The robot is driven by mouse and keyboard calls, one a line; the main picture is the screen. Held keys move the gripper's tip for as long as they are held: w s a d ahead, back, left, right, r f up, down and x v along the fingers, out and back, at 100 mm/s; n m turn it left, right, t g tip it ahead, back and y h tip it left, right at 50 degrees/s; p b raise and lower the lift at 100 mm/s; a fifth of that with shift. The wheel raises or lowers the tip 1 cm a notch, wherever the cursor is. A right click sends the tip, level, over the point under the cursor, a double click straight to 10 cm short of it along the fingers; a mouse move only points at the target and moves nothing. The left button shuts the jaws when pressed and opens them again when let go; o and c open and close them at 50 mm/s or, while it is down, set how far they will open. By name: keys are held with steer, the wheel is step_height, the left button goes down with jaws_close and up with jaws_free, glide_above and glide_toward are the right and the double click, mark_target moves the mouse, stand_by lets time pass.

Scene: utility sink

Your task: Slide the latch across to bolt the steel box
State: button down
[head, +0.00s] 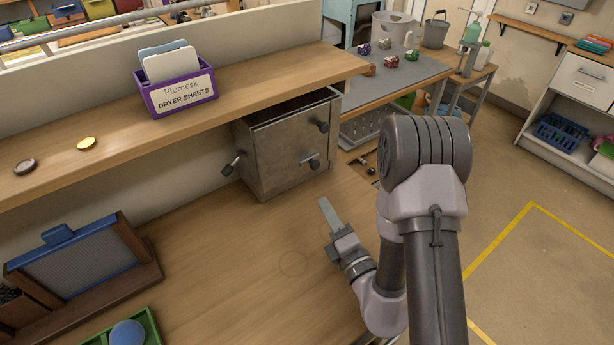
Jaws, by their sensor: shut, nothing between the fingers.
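The steel box (275,158) stands on the wooden counter under the raised shelf. Its front has a dark knob near the upper right and a small latch (311,163) with a dark handle low down. Another dark-knobbed lever (231,165) sticks out at the box's left side. Which of these is the task's latch, and how far it is slid, is too small to tell. My gripper (328,210) is shut and empty over the counter, in front of the box and apart from it, its fingers pointing up toward the box in the picture.
The wooden shelf (250,85) overhangs the box and carries a purple dryer sheets holder (180,92). A framed washboard-like item (80,265) and a green tray (145,322) lie at the left. The counter (240,265) between them and my gripper is clear.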

steer(key=shift+d+f, duration=0.15)
steer(key=shift+d, duration=0.05)
steer(key=shift+w+a, duration=0.15)
steer(key=shift+w, duration=0.1)
steer(key=p, duration=0.1)
glide_toward(304, 166)
steer(key=x, duration=0.5)
steer(key=shift+w+a, duration=0.15)
steer(key=shift+w+d+p, duration=0.4)
steer(key=shift+w+d, duration=0.05)
steer(key=shift+d, duration=0.3)
steer(key=shift+w+d+p, duration=0.35)
steer(key=shift+w+d, duration=0.15)
steer(key=shift+d, duration=0.3)
